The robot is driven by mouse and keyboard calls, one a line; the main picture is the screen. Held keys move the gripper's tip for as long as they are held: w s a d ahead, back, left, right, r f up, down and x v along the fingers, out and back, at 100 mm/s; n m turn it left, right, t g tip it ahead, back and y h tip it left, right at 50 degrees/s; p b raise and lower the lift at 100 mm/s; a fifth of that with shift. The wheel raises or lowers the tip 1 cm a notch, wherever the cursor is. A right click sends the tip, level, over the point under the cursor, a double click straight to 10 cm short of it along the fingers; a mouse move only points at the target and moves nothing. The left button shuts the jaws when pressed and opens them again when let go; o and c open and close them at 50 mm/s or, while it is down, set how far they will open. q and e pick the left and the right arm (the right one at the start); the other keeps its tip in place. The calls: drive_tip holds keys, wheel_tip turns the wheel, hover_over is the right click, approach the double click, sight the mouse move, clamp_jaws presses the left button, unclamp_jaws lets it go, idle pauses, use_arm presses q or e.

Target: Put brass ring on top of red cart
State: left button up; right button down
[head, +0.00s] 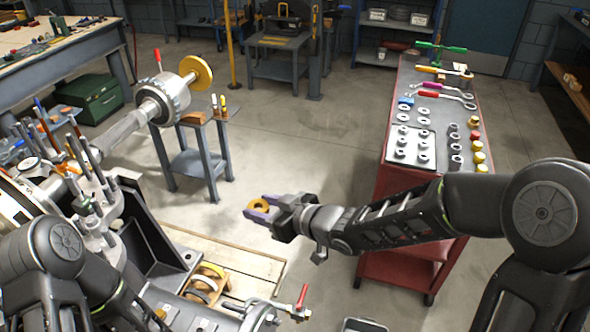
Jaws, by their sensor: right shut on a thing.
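My right gripper (262,209) is shut on the brass ring (259,206), a small golden ring between its purple fingers. It holds the ring in the air in the middle of the view, to the left of the red cart and apart from it. The red cart (397,184) stands at the right, with a dark top that carries tools and parts. My right arm reaches across in front of the cart's near end. My left arm comes in at the lower left, and its gripper is not in view.
A grey tray (424,168) of metal nuts lies on the cart top, with sockets, yellow-capped parts and coloured-handled wrenches around it. A large machine with a shaft (125,130) fills the left. A small grey stand (200,163) is behind it. Open floor lies between the stand and the cart.

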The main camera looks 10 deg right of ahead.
drive_tip(key=w+d+f+m+t+h, duration=0.1)
drive_tip(key=d+f+m+h, duration=0.3)
drive_tip(key=d, duration=0.5)
drive_tip(key=w+d+f+m+t+h, duration=0.2)
drive_tip(key=d+f+m+h, duration=0.2)
drive_tip(key=d, duration=0.4)
drive_tip(key=shift+w+d+f+h, duration=0.15)
drive_tip(key=shift+w+d+h, duration=0.15)
drive_tip(key=shift+d+h, duration=0.1)
